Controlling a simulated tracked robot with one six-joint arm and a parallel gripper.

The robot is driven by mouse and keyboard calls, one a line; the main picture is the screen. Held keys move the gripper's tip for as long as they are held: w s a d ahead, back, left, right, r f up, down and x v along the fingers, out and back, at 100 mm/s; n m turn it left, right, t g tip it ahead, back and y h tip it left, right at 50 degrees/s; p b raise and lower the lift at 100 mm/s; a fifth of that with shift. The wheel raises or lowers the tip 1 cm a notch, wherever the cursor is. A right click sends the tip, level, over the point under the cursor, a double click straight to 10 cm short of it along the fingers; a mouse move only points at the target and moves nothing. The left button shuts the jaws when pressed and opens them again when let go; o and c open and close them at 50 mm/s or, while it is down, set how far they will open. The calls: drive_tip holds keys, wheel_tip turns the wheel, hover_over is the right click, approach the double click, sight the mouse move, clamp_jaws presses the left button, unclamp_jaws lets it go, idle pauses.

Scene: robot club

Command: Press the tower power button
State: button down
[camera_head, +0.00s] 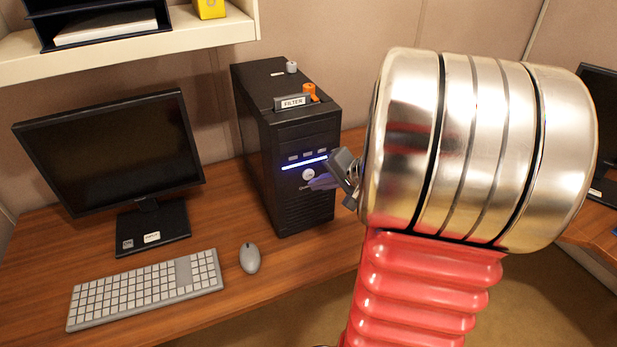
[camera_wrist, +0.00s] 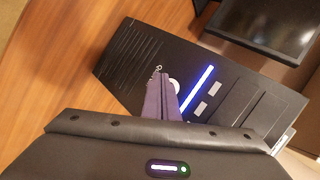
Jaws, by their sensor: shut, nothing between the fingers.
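The black computer tower (camera_head: 256,128) stands upright on the desk in the head view, its front facing me. A lit blue-white strip (camera_head: 304,163) crosses its front, and the round white power button (camera_head: 308,174) sits just below the strip. My gripper (camera_head: 322,182) is shut and empty, its purple-grey fingertips right by the button. In the wrist view the tower (camera_wrist: 135,62) fills the middle, and the fingertips (camera_wrist: 160,80) lie beside the button (camera_wrist: 174,86), partly covering it. I cannot tell whether they touch it. My silver and red arm hides the area to the right.
A monitor (camera_head: 110,150), a keyboard (camera_head: 145,288) and a mouse (camera_head: 249,258) are on the wooden desk (camera_head: 215,215) left of the tower. A FILTER label (camera_head: 293,102), an orange item (camera_head: 310,91) and a small white cylinder (camera_head: 291,67) are on top of the tower. A shelf (camera_head: 180,42) hangs above.

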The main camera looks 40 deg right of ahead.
drive_tip(key=shift+w, duration=0.1)
drive_tip(key=shift+w+d, duration=0.15)
drive_tip(key=shift+w, duration=0.15)
drive_tip(key=shift+w+d, duration=0.15)
drive_tip(key=shift+w, duration=0.3)
idle(1.1)
drive_tip(key=shift+s, duration=0.1)
drive_tip(key=shift+s+a, duration=0.3)
drive_tip(key=shift+s, duration=0.5)
drive_tip(key=shift+s, duration=0.1)
drive_tip(key=shift+s+a, duration=0.3)
drive_tip(key=shift+s, duration=0.65)
drive_tip(key=shift+s+a, duration=0.25)
drive_tip(key=shift+s, duration=0.65)
drive_tip(key=shift+s+a, duration=0.3)
drive_tip(key=shift+s, duration=0.65)
drive_tip(key=shift+r, duration=0.1)
